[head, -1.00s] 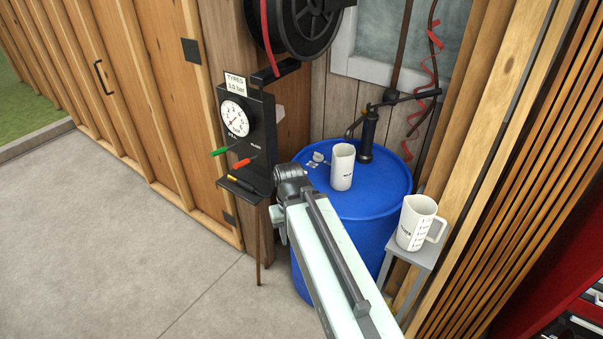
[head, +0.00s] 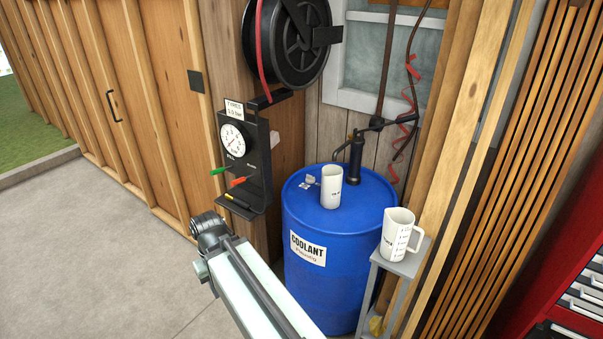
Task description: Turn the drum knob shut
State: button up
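A blue drum (head: 375,215) labelled COOLANT stands against the plank wall, right of my arm. A small grey fitting (head: 310,181) sits on the left part of its lid; it may be the knob, but it is too small to tell its setting. A black hand pump (head: 356,160) rises from the back of the lid. My gripper does not show.
A second white jug (head: 397,235) stands on a grey stand (head: 405,262) at the drum's right. A black tyre gauge panel (head: 250,165) and a hose reel (head: 290,45) are on the left. Open concrete floor (head: 90,250) lies left. A red drawer cabinet (head: 535,320) is at lower right.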

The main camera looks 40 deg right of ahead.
aim_at(310, 179)
jog(key=u, duration=0.15)
jog(key=i, duration=1.75)
jog(key=z, duration=0.5)
jog(key=k, duration=0.85)
jog(key=z, duration=0.2)
jog(key=i, duration=0.5)
jog(key=u, duration=0.05)
